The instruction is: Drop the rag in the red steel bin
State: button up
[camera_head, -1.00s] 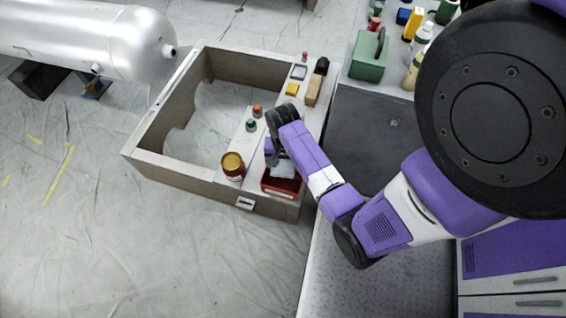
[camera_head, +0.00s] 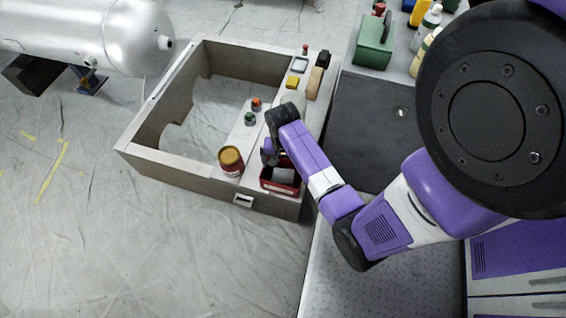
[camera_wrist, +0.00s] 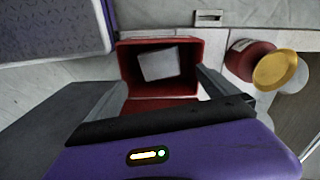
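The red steel bin (camera_head: 281,188) stands on the near right corner of a wooden frame. It also shows in the wrist view (camera_wrist: 128,65), open toward me. The rag (camera_wrist: 160,64), a pale grey piece, lies inside the bin and shows in the head view too (camera_head: 284,175). My gripper (camera_wrist: 163,84) is open and empty, with its fingers spread at either side of the bin's near edge. In the head view my gripper (camera_head: 273,153) is just behind and above the bin. The rag is apart from the fingers.
A red jar with a yellow lid (camera_head: 231,161) stands left of the bin. Small buttons (camera_head: 250,118), a yellow block (camera_head: 292,82) and a brown block (camera_head: 314,83) sit farther along the frame. A green box (camera_head: 374,45) and bottles stand on the bench behind.

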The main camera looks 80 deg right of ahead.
jog(key=shift+r, duration=0.1)
notch_tip(320, 180, up, 8)
jog(key=p, duration=0.2)
jog(key=shift+f, duration=0.2)
jog(key=shift+a, duration=0.1)
